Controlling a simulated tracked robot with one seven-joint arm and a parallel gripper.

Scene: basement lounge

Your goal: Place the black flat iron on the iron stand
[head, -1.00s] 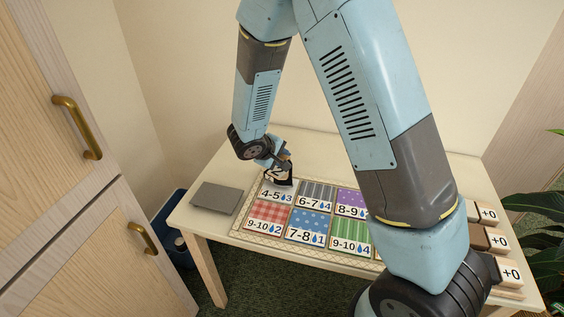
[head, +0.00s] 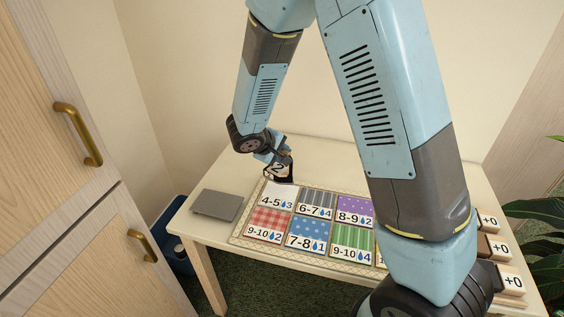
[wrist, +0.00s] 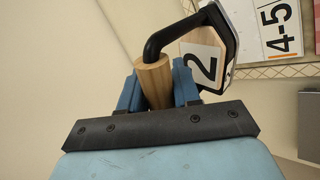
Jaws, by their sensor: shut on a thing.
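The black flat iron (head: 281,171) is in my gripper (head: 277,156), at the back edge of the patterned mat in the head view. In the wrist view, my gripper (wrist: 158,88) is shut on the iron's wooden handle (wrist: 153,78); a black bar curves from the handle to the iron's body (wrist: 203,65), marked "2". Whether its sole touches anything is hard to tell. A flat grey plate (head: 216,205), seemingly the iron stand, lies at the table's left end; its edge also shows in the wrist view (wrist: 309,125). The plate is empty.
The mat (head: 240,236) carries several coloured, numbered fabric squares, including a white "4-5" square (head: 276,196). Blocks marked "+0" (head: 497,247) stand at the table's right end. A wooden cabinet (head: 60,190) stands left and a blue bin (head: 172,240) is beside the table.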

